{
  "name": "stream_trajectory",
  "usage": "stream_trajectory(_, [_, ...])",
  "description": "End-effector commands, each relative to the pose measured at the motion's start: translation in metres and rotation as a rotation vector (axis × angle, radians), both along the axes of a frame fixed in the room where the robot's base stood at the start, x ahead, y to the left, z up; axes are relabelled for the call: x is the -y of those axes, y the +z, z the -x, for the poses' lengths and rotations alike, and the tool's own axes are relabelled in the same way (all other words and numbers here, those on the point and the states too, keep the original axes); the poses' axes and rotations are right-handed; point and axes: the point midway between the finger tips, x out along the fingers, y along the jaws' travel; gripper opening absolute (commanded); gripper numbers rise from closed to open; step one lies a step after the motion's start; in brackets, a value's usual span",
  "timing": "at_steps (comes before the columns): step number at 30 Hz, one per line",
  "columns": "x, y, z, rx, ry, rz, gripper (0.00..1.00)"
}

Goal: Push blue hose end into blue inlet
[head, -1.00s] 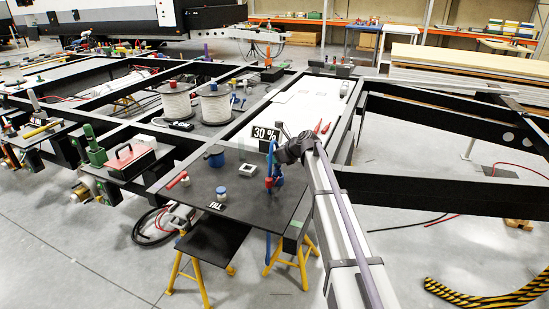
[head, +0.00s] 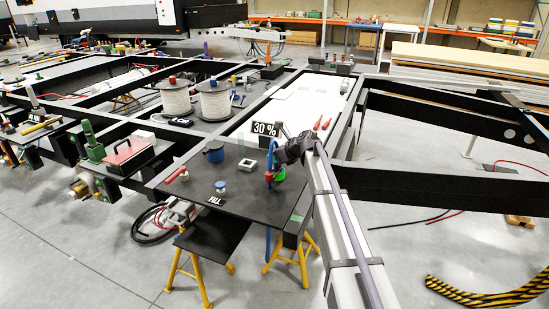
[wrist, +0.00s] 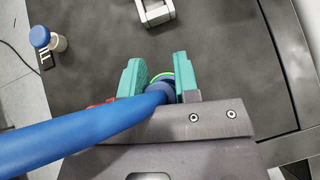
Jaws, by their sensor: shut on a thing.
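My gripper (wrist: 158,82) has teal fingers, shut on the blue hose (wrist: 75,132) close to its end. The hose enters from the left in the wrist view. A bright green ring (wrist: 168,75) shows just beyond the hose; the hose's tip is hidden. In the head view the hose (head: 269,163) bends down from my gripper over the dark panel (head: 240,205), with a green part (head: 280,174) beside it. A blue-topped white fitting (head: 220,186) stands by the FILL label, left of my gripper and apart from it; it also shows in the wrist view (wrist: 40,37). Whether it is the inlet, I cannot tell.
A dark blue round container (head: 214,154), a white square frame (head: 247,165) and a red-handled item (head: 176,174) are on the panel. A 30 % sign (head: 265,129) stands behind. Black chassis beams (head: 430,191) run to the right. The panel's front middle is clear.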

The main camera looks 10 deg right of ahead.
Motion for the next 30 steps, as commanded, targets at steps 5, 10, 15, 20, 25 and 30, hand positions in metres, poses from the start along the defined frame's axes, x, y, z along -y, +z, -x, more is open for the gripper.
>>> stream_trajectory(5, [0.000, -0.001, 0.000, 0.000, 0.000, 0.000, 0.39])
stream_trajectory(10, [0.000, -0.001, 0.000, 0.000, 0.000, 0.000, 0.56])
stream_trajectory(15, [0.000, -0.001, 0.000, 0.000, 0.000, 0.000, 0.58])
stream_trajectory(20, [0.002, 0.003, 0.002, 0.000, -0.001, 0.000, 0.58])
stream_trajectory(25, [0.017, 0.023, 0.017, 0.000, -0.001, 0.000, 0.58])
stream_trajectory(30, [0.042, 0.052, 0.041, 0.000, -0.003, 0.000, 0.58])
